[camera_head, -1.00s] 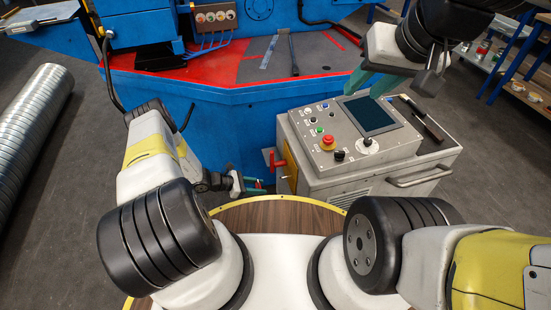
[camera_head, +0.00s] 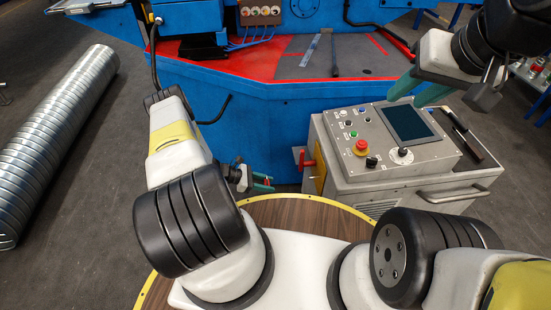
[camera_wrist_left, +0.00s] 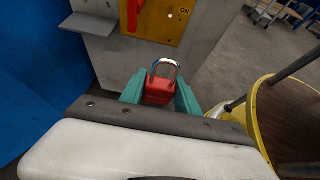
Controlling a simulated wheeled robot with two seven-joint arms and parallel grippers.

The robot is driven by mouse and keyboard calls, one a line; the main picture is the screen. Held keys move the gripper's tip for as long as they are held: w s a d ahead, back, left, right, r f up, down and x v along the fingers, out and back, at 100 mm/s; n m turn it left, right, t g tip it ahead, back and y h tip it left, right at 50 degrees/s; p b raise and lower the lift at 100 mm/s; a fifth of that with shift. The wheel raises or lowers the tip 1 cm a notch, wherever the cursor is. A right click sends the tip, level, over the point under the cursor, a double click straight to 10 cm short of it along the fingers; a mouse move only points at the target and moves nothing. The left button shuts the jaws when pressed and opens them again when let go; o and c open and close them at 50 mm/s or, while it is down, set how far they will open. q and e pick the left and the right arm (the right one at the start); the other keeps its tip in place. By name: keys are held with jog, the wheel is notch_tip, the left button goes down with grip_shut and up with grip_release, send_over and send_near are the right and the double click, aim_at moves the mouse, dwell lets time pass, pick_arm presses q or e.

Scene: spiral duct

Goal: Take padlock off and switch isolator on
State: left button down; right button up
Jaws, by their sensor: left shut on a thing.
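My left gripper (camera_wrist_left: 160,92) is shut on a red padlock (camera_wrist_left: 157,90), whose silver shackle points up toward the cabinet. In the head view, my left gripper (camera_head: 262,184) is left of the cabinet, with a gap between. The isolator (camera_wrist_left: 160,22) is a yellow plate on the cabinet's side, cut off by the top of the wrist view. Its red handle (camera_wrist_left: 134,14) is partly visible, left of an "ON" mark. The isolator's red handle (camera_head: 307,163) also shows in the head view. The padlock appears clear of the isolator. My right gripper (camera_head: 418,90) looks open and empty above the panel.
The grey control cabinet (camera_head: 395,180) carries a screen, buttons, a red emergency stop (camera_head: 361,147) and a front bar handle (camera_head: 453,195). A blue machine (camera_head: 270,125) stands behind. A spiral duct (camera_head: 50,150) lies at the left. Floor between duct and machine is clear.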

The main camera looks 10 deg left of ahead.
pick_arm(q)
jog(key=s+a, duration=0.2)
jog(key=a, duration=0.4)
dwell(0.6)
